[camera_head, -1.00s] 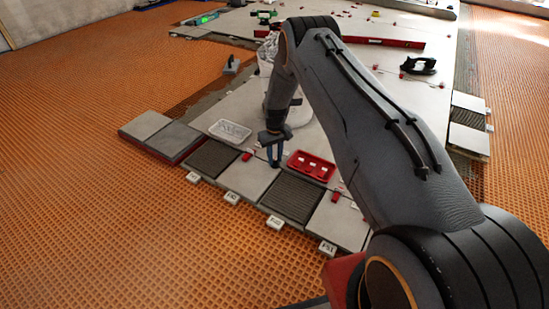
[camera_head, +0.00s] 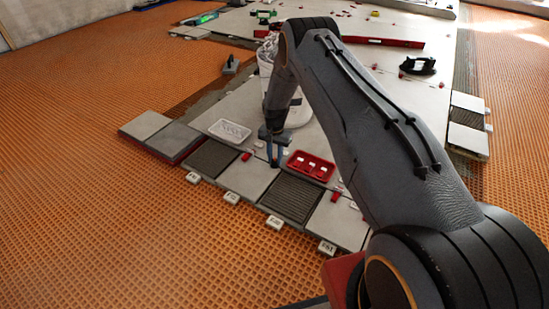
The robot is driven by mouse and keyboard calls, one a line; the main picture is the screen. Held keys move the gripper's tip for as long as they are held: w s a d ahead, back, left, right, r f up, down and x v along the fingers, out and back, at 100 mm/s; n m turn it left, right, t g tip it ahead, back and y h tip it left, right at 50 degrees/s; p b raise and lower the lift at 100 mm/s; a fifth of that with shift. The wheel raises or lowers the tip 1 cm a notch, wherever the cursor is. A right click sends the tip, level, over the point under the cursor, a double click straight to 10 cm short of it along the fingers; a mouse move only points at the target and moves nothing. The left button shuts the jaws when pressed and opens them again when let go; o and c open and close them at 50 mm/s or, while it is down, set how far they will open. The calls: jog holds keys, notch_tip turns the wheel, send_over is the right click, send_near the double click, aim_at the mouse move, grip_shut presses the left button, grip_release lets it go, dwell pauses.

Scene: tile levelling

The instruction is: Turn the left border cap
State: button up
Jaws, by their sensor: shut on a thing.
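My gripper (camera_head: 275,163) points down with blue fingers, low over the tiles between the white tray and the red tray. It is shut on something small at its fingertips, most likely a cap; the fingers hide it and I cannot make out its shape. A small red cap (camera_head: 246,156) stands to the left, on the joint between a dark ribbed tile (camera_head: 211,159) and a light tile (camera_head: 247,176). Another red cap (camera_head: 335,196) stands to the right, beside a second dark ribbed tile (camera_head: 292,197).
The white tray (camera_head: 229,130) lies left of my gripper and the red tray (camera_head: 311,166) right, both close. A white bucket (camera_head: 299,112) stands behind, partly hidden by my arm. A red level (camera_head: 382,42) lies farther back. Orange matting (camera_head: 110,220) is clear in front.

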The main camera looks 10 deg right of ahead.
jog(key=shift+m, duration=0.6)
jog(key=o, duration=1)
jog(key=shift+o, duration=0.2)
jog(key=shift+r, duration=0.15)
notch_tip(320, 180, up, 8)
jog(key=p, duration=0.3)
jog(key=shift+f, duration=0.2)
